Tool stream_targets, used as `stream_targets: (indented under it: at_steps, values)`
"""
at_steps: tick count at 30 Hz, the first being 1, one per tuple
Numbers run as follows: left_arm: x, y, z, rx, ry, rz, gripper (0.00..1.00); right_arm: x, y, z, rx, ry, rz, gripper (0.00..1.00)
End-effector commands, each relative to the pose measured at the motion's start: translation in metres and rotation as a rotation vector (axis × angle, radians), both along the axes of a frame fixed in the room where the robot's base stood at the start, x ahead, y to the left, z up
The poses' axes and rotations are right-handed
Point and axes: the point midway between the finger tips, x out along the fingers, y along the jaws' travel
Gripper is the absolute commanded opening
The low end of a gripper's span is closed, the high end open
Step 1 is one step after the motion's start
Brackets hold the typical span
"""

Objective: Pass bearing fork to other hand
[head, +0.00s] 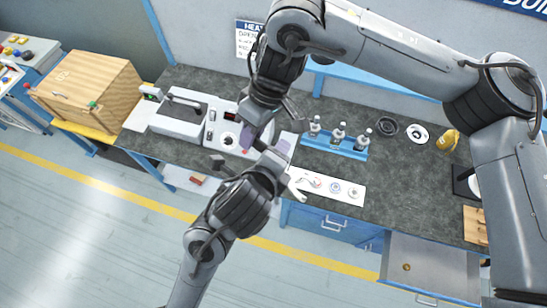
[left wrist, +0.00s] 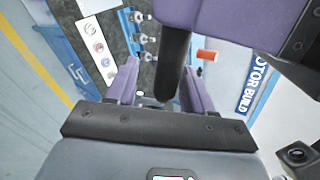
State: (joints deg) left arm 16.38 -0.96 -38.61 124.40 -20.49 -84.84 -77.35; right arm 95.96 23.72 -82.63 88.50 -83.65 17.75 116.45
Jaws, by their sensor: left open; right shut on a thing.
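My right gripper (head: 258,134) reaches down from above over the bench and is shut on the bearing fork. Its purple finger fills the upper right of the left wrist view. The part of the fork that I see is a thick dark bar (left wrist: 174,58) in the left wrist view; it runs down from beside that finger. My left gripper (head: 272,152) comes up from below in the head view, close to the right one. Its two purple fingers (left wrist: 160,78) are open, with the dark bar between them. The fork's far end is hidden, and whether a finger touches it I cannot tell.
Below on the dark bench (head: 400,172) are a blue rack (head: 347,151) with bottles and a white strip (head: 342,190) with small round parts. A wooden crate (head: 95,85) stands at the left. A drawer (head: 430,268) is open at the lower right. Floor at lower left is clear.

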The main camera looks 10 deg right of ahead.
Motion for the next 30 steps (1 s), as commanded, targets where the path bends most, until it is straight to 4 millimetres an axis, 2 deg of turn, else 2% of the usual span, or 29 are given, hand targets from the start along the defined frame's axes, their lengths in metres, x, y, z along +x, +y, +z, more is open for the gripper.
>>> stream_targets:
  at_steps: [7, 17, 18, 20, 21, 26, 30]
  values:
    - [0.0004, -0.0002, -0.0002, 0.0, 0.0, 0.0, 0.52, 0.0001, 0.0001, 0.0005, 0.001, -0.001, 0.0, 0.0]
    - [0.0002, 0.0003, -0.0012, 0.002, 0.002, 0.001, 0.03, 0.0006, -0.0005, 0.0009, 0.0, -0.002, -0.002, 0.0]
    - [0.0003, 0.0005, -0.0014, 0.003, 0.003, 0.001, 0.0, 0.0007, -0.0007, 0.0011, 0.0, -0.002, -0.002, 0.0]
    - [0.0003, 0.0007, -0.0018, 0.004, 0.003, 0.002, 0.0, 0.0009, -0.001, 0.0013, 0.0, -0.002, -0.003, 0.0]
    - [0.0002, 0.0006, -0.0012, 0.002, 0.003, 0.002, 0.0, 0.0012, -0.0011, 0.0013, 0.0, -0.002, -0.003, 0.3]
    - [0.0003, 0.0003, -0.0005, 0.0, 0.001, 0.001, 0.0, 0.0006, -0.0006, 0.0008, 0.0, -0.001, -0.001, 0.53]
    - [0.0003, 0.0001, 0.0, 0.0, 0.0, 0.0, 0.0, 0.0003, -0.0003, 0.0005, 0.0, -0.001, -0.001, 0.53]
